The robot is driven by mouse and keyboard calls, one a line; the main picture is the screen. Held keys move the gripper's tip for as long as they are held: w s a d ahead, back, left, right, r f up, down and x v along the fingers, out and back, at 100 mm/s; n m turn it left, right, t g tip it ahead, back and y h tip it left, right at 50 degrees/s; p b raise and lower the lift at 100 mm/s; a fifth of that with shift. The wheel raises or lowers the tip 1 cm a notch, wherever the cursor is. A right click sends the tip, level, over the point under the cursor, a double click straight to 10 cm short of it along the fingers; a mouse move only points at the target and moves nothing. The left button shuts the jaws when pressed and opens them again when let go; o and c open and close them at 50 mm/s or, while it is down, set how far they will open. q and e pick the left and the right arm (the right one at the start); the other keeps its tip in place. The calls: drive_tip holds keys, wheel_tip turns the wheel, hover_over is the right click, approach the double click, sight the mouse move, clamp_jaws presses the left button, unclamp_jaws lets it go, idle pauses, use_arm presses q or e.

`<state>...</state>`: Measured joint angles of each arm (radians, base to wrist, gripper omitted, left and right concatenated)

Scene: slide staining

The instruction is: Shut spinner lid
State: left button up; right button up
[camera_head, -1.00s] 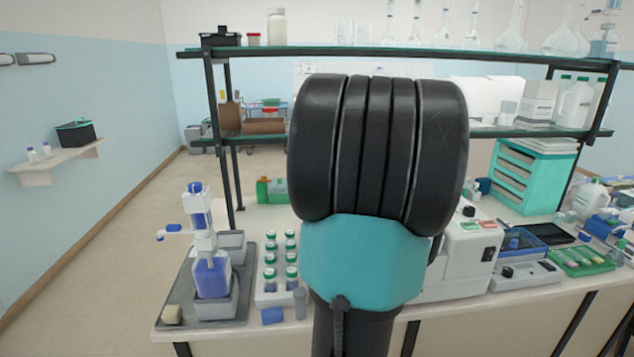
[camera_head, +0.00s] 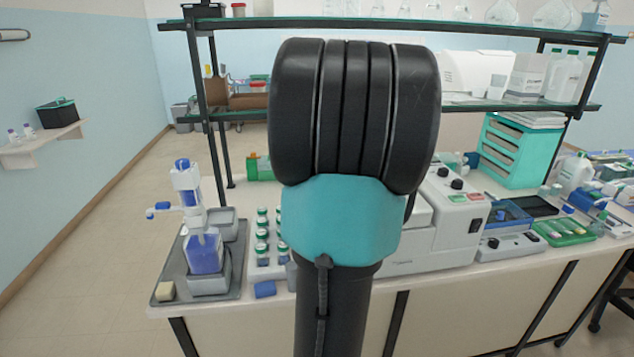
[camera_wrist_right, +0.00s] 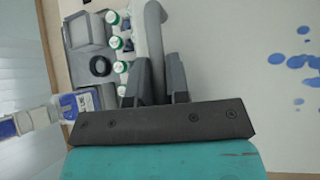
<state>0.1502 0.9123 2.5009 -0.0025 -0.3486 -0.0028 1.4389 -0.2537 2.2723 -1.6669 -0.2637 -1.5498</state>
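A white bench machine (camera_head: 452,212) with dark knobs and a red and green panel stands right of centre in the head view. It looks like the spinner. My own large black and teal arm link covers its left part, so I cannot see the lid or how it stands. In the right wrist view, my right gripper (camera_wrist_right: 159,80) points away from the camera, with two dark grey fingers. A grey curved piece (camera_wrist_right: 154,28) runs behind or between them. I cannot tell what it is, or whether they touch it. My left gripper is not in view.
Green-capped bottles (camera_head: 262,232) stand left of my arm, beside a grey tray (camera_head: 168,283) with a blue-filled dispenser bottle (camera_head: 204,252). A blue tray (camera_head: 508,216) lies right of the machine. In the wrist view, a pale surface (camera_wrist_right: 240,65) carries blue stains.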

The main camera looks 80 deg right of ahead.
drive_tip(key=o, duration=0.4)
drive_tip(key=shift+f, duration=0.2)
drive_tip(key=shift+o, duration=0.2)
drive_tip(key=shift+r, duration=0.15)
drive_tip(key=v, duration=1.7)
drive_tip(key=shift+a, duration=0.15)
